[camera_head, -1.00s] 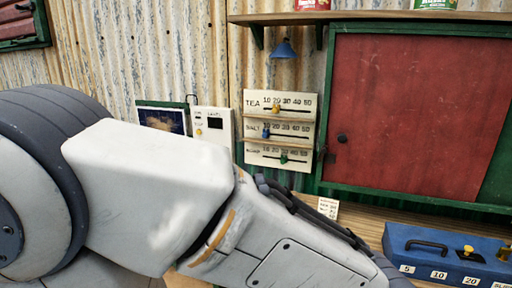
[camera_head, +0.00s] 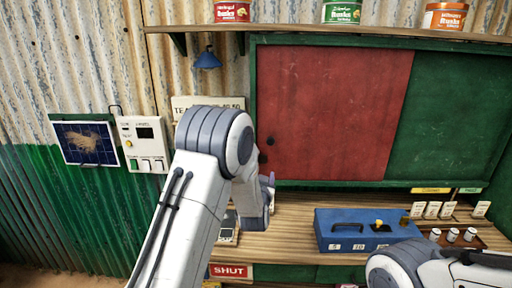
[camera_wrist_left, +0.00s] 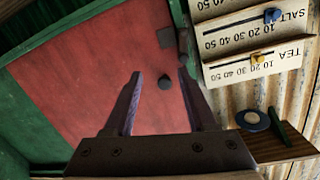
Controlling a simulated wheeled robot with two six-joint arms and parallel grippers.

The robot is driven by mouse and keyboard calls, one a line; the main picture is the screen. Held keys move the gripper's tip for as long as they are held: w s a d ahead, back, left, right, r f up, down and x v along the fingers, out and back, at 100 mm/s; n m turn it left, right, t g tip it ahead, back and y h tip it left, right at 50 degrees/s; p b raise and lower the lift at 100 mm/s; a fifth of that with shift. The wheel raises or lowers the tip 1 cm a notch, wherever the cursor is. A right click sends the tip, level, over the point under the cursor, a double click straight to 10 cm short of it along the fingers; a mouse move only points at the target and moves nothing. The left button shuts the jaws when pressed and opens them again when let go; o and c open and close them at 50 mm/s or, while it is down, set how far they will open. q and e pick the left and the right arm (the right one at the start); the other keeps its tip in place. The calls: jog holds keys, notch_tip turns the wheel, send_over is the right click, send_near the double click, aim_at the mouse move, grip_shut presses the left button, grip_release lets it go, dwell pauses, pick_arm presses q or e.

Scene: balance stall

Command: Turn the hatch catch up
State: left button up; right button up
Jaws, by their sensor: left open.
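The red hatch door (camera_head: 330,110) is slid across the left part of its green frame and looks closed. In the head view my left arm hides the catch area. My left gripper (camera_wrist_left: 158,76) is open and empty, its fingers pointing toward the door around the knob's image position, apparently apart from it. My right gripper is out of view.
The slider board (camera_wrist_left: 255,55) is close beside the catch. A blue box (camera_head: 365,232) stands on the wooden counter (camera_head: 290,215). A shelf (camera_head: 330,35) with several tins runs above the hatch. My right forearm shows at lower right.

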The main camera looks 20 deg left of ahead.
pick_arm(q)
jog(key=shift+n+t+y, duration=0.3)
jog(key=shift+t+y, duration=0.2)
jog(key=shift+y, duration=0.3)
jog(key=w+a+p, duration=0.1)
jog(key=w+a, duration=0.1)
jog(key=w, duration=0.1)
jog(key=w+a+p, duration=0.2)
jog(key=w, duration=0.2)
jog(key=w+a+r+p, duration=0.1)
jog(key=w+a, duration=0.1)
jog(key=w, duration=0.1)
jog(key=shift+w+a+p, duration=0.15)
jog(key=shift+w+p, duration=0.05)
jog(key=shift+p, duration=0.2)
